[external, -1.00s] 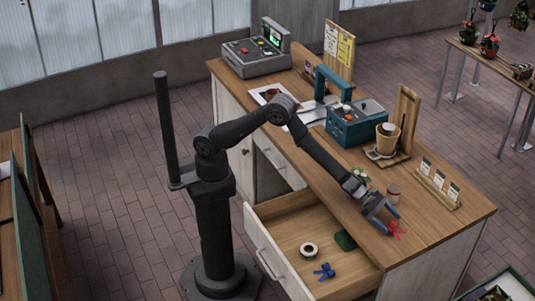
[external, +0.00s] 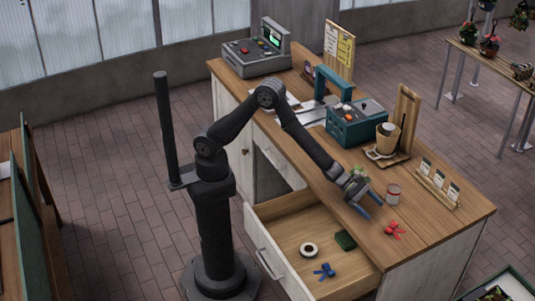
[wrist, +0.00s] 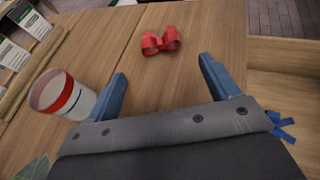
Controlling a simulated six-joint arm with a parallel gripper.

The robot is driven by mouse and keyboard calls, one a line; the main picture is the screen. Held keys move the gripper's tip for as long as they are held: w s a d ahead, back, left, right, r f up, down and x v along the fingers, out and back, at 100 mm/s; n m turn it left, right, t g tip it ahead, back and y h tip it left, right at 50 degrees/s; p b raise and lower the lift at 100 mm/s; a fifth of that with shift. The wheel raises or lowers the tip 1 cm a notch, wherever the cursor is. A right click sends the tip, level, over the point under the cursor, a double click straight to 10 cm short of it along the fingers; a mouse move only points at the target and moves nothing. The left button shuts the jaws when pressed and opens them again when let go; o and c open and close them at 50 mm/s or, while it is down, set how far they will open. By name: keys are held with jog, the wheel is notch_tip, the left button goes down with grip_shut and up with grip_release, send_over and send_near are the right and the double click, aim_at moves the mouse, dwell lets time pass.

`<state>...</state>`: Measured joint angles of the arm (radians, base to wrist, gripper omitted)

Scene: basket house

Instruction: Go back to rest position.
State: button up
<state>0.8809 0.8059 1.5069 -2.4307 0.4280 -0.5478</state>
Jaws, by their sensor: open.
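My gripper (external: 370,205) is open and empty, above the front part of the wooden counter (external: 440,212). Its two blue fingers are spread apart in the wrist view (wrist: 163,88). A red bow (external: 395,229) lies on the counter just beyond the fingertips, apart from them. The bow also shows in the wrist view (wrist: 161,41), ahead of the gap between the fingers.
A white can with a red band (external: 393,192) stands beside my gripper. An open drawer (external: 285,230) holds a tape roll (external: 309,249), a blue bow (external: 325,271) and a green item (external: 345,240). A teal toolbox (external: 355,127), potted cup (external: 387,138) and card holder (external: 437,188) stand farther back.

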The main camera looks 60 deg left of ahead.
aim_at(392, 226)
jog(key=v, duration=0.2)
jog(key=shift+s+a+r, duration=0.1)
jog(key=shift+s+a, duration=0.05)
jog(key=shift+a, duration=0.15)
jog(key=x, duration=1.2)
jog(key=shift+d+r, duration=0.1)
jog(key=shift+r, duration=0.25)
notch_tip(392, 226, up, 3)
jog(key=shift+r, duration=0.25)
jog(key=s+r, duration=0.6)
jog(key=s, duration=0.5)
jog(key=w+a+r+n+t+y, duration=0.15)
jog(key=w+a+r, duration=0.25)
jog(key=w+a, duration=0.65)
jog(key=w+a+r+n+t+y, duration=0.1)
jog(key=w+a+r+n+t, duration=0.3)
jog(key=w+a, duration=0.6)
jog(key=w+a+r+n+y, duration=0.1)
jog(key=w+a+r+y, duration=0.1)
jog(key=a, duration=1)
jog(key=w+a+r+n+t+y, duration=0.1)
jog(key=w+a+r, duration=0.3)
jog(key=a, duration=0.9)
jog(key=shift+w+a+y, duration=0.25)
jog(key=shift+a+y, duration=0.05)
jog(key=shift+y, duration=0.05)
jog(key=shift+o, duration=0.4)
jog(key=shift+n+t, duration=0.25)
